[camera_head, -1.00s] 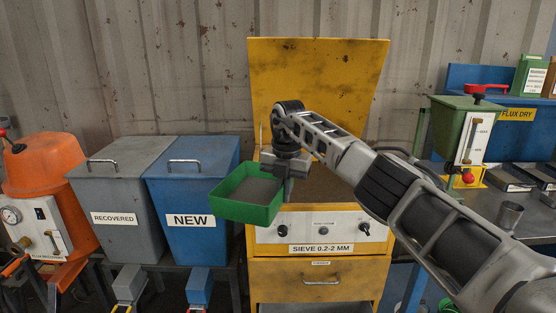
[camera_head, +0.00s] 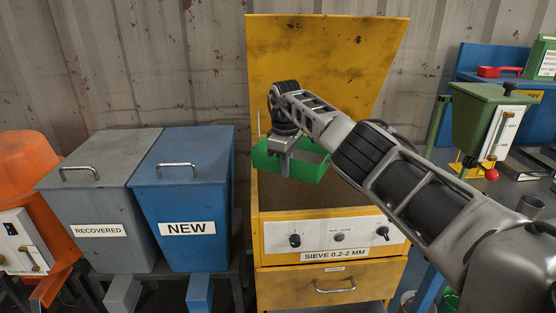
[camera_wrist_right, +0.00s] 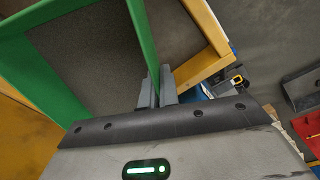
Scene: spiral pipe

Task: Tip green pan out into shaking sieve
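The green pan (camera_head: 308,168) is in the air over the open yellow sieve (camera_head: 268,195), seen in the head view. My right gripper (camera_head: 284,170) is shut on the pan's wall. In the right wrist view the grey fingers (camera_wrist_right: 157,92) pinch the wall of the pan (camera_wrist_right: 50,72) from both sides. A dark grey surface shows between the pan's green walls; I cannot tell how full the pan is. Beyond the gripped wall, a grey surface inside the sieve's yellow rim (camera_wrist_right: 204,68) shows. My left gripper is not in view.
The sieve's yellow lid (camera_head: 320,60) stands raised behind the pan. A blue NEW bin (camera_head: 185,200) and a grey RECOVERED bin (camera_head: 100,200) stand to the left. A green hopper (camera_head: 480,120) stands on the right, behind my arm.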

